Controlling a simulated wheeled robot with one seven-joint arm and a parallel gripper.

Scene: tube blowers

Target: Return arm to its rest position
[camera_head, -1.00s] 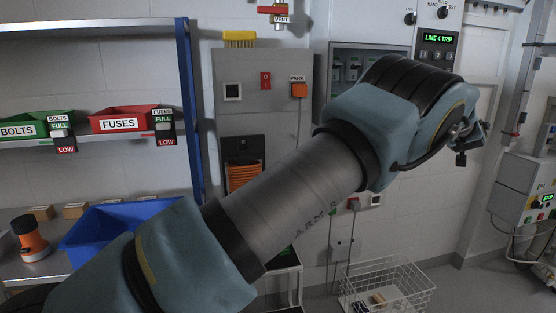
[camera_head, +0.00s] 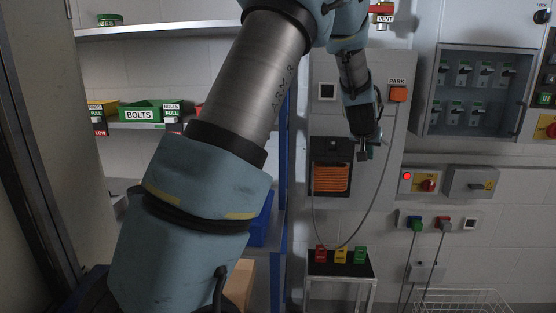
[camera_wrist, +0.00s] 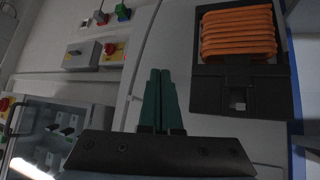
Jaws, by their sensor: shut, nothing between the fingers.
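My arm (camera_head: 262,75) rises from the lower left of the head view and bends over at the top, with the wrist hanging down. My gripper (camera_head: 362,155) is in front of the grey wall panel, just right of the orange coiled hose. In the wrist view my gripper (camera_wrist: 161,72) shows its two green fingers close together, shut and empty. It appears to touch nothing.
A small black stand (camera_head: 340,264) carries coloured blocks below. A breaker cabinet (camera_head: 478,88) is at right. Shelves with a green BOLTS bin (camera_head: 140,114) are at left. A wire basket (camera_head: 460,302) is on the floor.

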